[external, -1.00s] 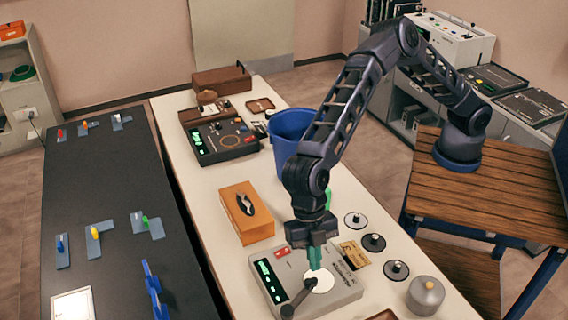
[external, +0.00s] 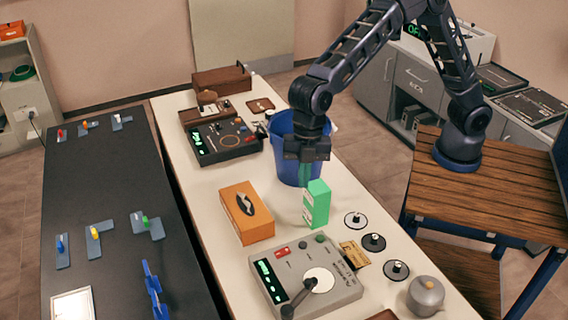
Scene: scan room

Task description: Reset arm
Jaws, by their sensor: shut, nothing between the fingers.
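My gripper (external: 305,177) points down over the white table, in front of the blue bin (external: 285,132) in the picture. Its green fingers are shut with nothing between them. The fingers hang just left of and above a green and white box (external: 317,204); whether they touch it I cannot tell. My arm reaches over from its base on the wooden stand at the right. The grey device (external: 330,265) with a green display and a round white plate stands clear below the gripper.
An orange tissue box (external: 246,212) stands left of the green box. Several black and white discs (external: 373,242) and a grey kettle-like weight (external: 425,296) lie to the right. A black console (external: 222,138) stands farther back. A dark table (external: 105,185) runs along the left.

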